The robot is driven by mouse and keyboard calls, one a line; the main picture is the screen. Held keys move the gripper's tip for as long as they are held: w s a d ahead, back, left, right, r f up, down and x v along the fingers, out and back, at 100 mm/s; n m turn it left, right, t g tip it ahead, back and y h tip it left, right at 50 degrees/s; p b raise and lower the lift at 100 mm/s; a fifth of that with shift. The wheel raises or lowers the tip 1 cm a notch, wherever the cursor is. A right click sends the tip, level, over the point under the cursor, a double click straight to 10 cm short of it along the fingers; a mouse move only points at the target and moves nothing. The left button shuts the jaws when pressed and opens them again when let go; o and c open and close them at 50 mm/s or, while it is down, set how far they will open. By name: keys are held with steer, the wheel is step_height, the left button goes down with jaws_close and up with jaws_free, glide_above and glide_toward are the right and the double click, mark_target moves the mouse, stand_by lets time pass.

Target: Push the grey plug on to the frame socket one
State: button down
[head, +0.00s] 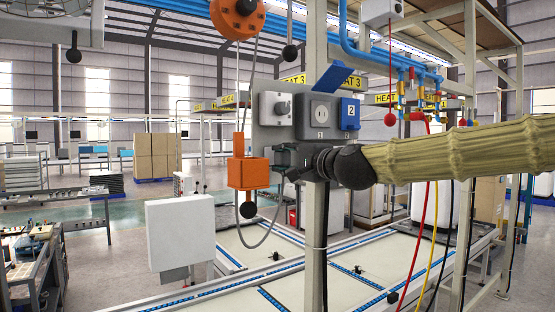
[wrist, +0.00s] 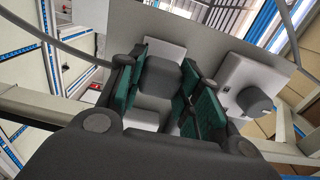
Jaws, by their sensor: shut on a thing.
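A grey panel (head: 268,135) on a post carries a white socket marked 1 (head: 320,112) and a blue socket marked 2 (head: 349,112) with its blue lid (head: 334,75) raised. My gripper (head: 284,158) is at the panel's lower left, below and left of socket 1. In the wrist view its green-padded fingers are shut on a grey block, seemingly the grey plug (wrist: 158,77). A pale plate (wrist: 150,44) shows behind the plug; I cannot tell whether they touch. In the head view the plug is hard to make out among the fingers.
A boxed grey knob (head: 282,108) sits left of socket 1; it also shows in the wrist view (wrist: 254,101). An orange box (head: 248,172) hangs left of my gripper, with a grey cable (head: 262,238) looping below. A white box (head: 181,231) is lower left. Red and yellow hoses hang right.

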mark_target(287, 160)
steer(key=shift+s+d, duration=0.25)
steer(key=shift+s, duration=0.1)
steer(key=shift+s+d, duration=0.15)
steer(key=shift+v, duration=1.1)
steer(key=shift+s+d, duration=0.1)
steer(key=shift+s, duration=0.1)
steer(key=shift+f, duration=0.1)
steer(key=w+d+f+m+t+h, duration=0.1)
steer(key=w+d+f+h, duration=0.1)
steer(key=f, duration=1)
steer(key=w+d+f+m+h, duration=0.1)
steer(key=d+f, duration=0.2)
steer(key=f, duration=0.9)
steer(key=w+d+f+m+t+h, duration=0.1)
steer(key=w+d+f+h, duration=0.1)
steer(key=f, duration=0.9)
steer(key=s+d+f+m+h, duration=0.1)
steer(key=s+d+f+h, duration=0.1)
steer(key=s+f, duration=0.3)
steer(key=s+d+f+m+t+h, duration=0.1)
steer(key=s+d+f, duration=0.2)
steer(key=f, duration=1)
steer(key=s+d+f+m+h, duration=0.2)
steer(key=s+d+f, duration=0.1)
steer(key=s+f, duration=0.6)
steer(key=shift+s+d+f+h, duration=0.15)
steer(key=shift+s+f+h, duration=0.1)
steer(key=shift+h, duration=0.05)
